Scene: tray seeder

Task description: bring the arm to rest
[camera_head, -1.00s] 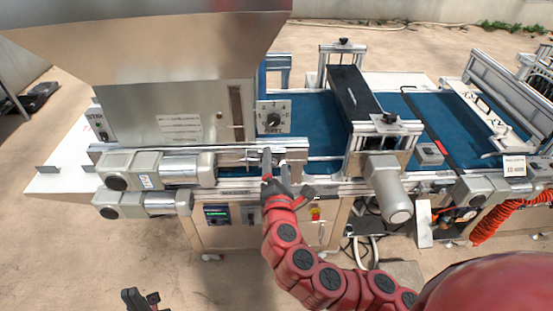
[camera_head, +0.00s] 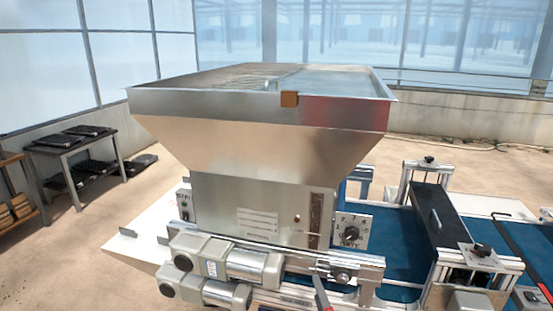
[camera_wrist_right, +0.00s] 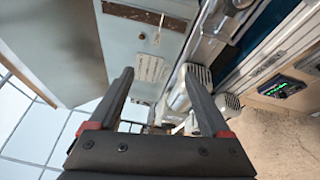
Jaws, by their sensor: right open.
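My right gripper (camera_wrist_right: 160,74) is open and empty in the right wrist view, its two dark fingers apart with red parts at their bases. In the head view only a finger of the right gripper (camera_head: 321,296) shows at the bottom edge, in front of the seeder's front rail (camera_head: 300,262). I cannot tell whether it touches the rail. The rest of the right arm is out of that view. My left gripper is not in view.
The tray seeder's metal hopper (camera_head: 262,140) fills the middle. A dial (camera_head: 351,232) and grey motors (camera_head: 225,258) sit below it. The blue belt (camera_head: 403,240) runs right. A table with black trays (camera_head: 75,143) stands at the far left, with open floor between.

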